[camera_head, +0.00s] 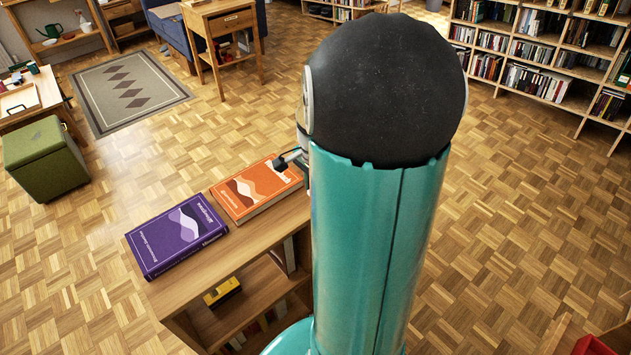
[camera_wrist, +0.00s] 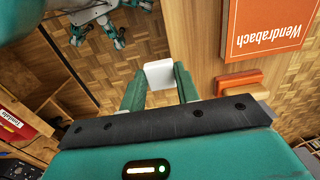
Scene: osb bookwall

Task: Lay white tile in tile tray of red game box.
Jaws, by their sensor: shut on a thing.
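My gripper (camera_wrist: 160,80) is shut on a small white tile (camera_wrist: 158,73) in the wrist view, with one teal finger on each side of it. The tile is held in the air, with parquet floor visible behind it. In the head view my own arm hides the gripper and the tile. I cannot make out a tile tray in either view. A red box with a white label (camera_wrist: 20,127) shows at the left edge of the wrist view, partly cut off; I cannot tell whether it is the red game box.
The orange one, marked Wendrabach, also shows in the wrist view (camera_wrist: 265,30), near small orange pieces (camera_wrist: 240,80). A green pouf (camera_head: 46,160) stands left; open floor lies between.

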